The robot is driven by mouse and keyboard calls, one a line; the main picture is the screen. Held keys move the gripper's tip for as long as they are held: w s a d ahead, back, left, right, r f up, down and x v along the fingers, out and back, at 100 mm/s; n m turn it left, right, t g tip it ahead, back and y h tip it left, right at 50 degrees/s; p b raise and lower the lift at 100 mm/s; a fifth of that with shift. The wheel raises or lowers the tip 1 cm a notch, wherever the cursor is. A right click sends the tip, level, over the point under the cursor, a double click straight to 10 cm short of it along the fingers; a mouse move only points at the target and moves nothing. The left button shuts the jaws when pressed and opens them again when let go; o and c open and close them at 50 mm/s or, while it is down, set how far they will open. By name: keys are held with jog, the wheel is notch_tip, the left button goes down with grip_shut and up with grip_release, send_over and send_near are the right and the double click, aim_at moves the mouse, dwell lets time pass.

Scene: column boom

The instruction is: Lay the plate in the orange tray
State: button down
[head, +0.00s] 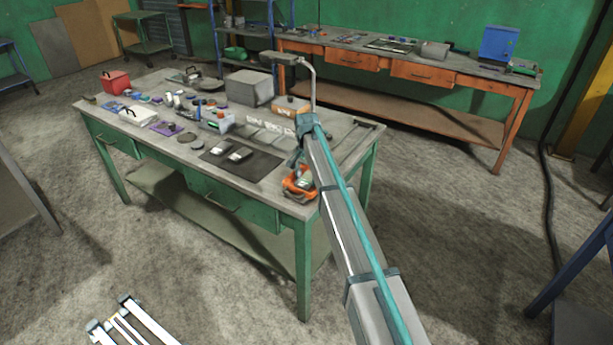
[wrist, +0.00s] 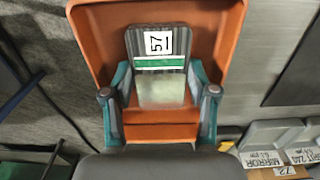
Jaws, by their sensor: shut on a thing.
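The orange tray (head: 289,186) sits at the front right corner of the green workbench and fills the middle of the wrist view (wrist: 100,22). The plate (wrist: 160,92) is a small panel with a white label reading 57, a green stripe and a pale lower part. My gripper (wrist: 160,95) is shut on the plate, one finger at each side. The plate is over the tray's inside, within its walls in the wrist view. I cannot tell whether it touches the tray floor. In the head view my arm partly covers the tray.
A dark mat (head: 262,166) with two small pale-topped pieces (head: 240,154) lies left of the tray. A row of white-labelled pieces (head: 268,126), a grey box (head: 249,87) and a lamp (head: 310,75) stand farther back. Many small items crowd the bench's left half.

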aim_at(307, 179)
jog(key=shift+f, duration=0.1)
jog(key=shift+c, duration=1.6)
grip_release()
notch_tip(307, 179, up, 12)
jog(key=b, duration=0.2)
